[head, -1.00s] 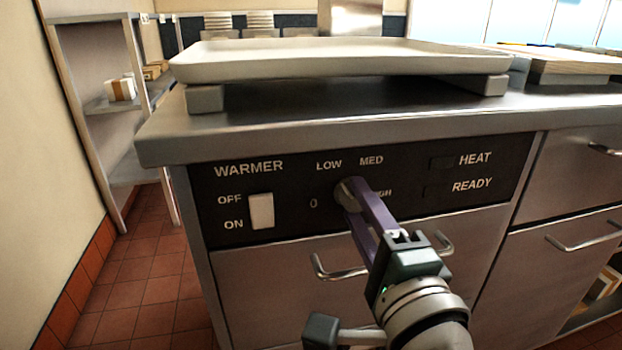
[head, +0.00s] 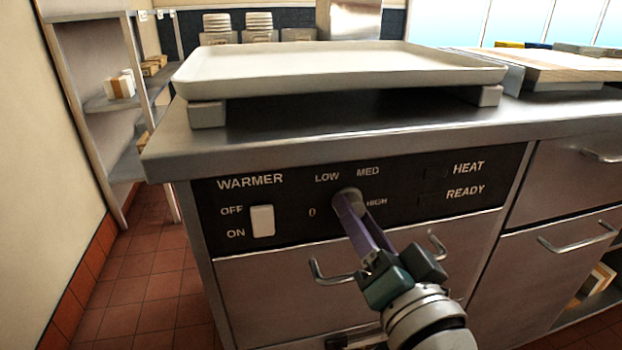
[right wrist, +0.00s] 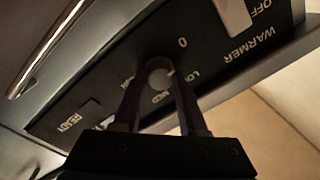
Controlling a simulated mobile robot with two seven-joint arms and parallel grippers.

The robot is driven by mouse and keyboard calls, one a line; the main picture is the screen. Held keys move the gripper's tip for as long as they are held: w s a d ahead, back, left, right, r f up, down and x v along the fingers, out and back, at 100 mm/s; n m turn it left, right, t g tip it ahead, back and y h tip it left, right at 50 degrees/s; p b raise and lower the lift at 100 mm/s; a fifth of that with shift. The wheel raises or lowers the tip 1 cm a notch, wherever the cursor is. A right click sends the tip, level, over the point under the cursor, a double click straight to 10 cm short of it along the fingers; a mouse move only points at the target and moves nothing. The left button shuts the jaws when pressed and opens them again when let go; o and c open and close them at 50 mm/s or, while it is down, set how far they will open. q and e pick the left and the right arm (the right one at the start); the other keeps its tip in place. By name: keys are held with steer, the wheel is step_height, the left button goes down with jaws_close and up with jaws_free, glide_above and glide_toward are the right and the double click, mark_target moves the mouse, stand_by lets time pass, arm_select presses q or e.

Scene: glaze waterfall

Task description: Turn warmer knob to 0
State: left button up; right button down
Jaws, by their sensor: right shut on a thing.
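The warmer knob (head: 349,200) is a round grey knob on the black warmer panel (head: 290,232), with the marks 0, LOW, MED and HIGH around it. My right gripper (head: 352,206) comes up from the lower right and its purple fingers are shut on the knob. In the right wrist view, the knob (right wrist: 158,66) sits between the two fingertips (right wrist: 158,72). I cannot tell which mark the knob points to. A white rocker switch (head: 262,220) sits left of the knob between OFF and ON. My left gripper is not in view.
A white tray (head: 340,68) rests on grey blocks on the steel counter (head: 330,140) above the panel. Drawer handles (head: 330,275) stick out just below the panel, close to my right gripper. Shelves (head: 112,100) stand at the left; the tiled floor there is clear.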

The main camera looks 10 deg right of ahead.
steer(key=shift+n+p, duration=0.3)
steer(key=shift+n, duration=0.8)
steer(key=shift+c, duration=2.3)
jaws_free()
steer(key=s+p, duration=0.2)
steer(key=s, duration=0.8)
steer(key=shift+d+f, duration=0.2)
steer(key=shift+d, duration=0.25)
steer(key=shift+w+r, duration=0.1)
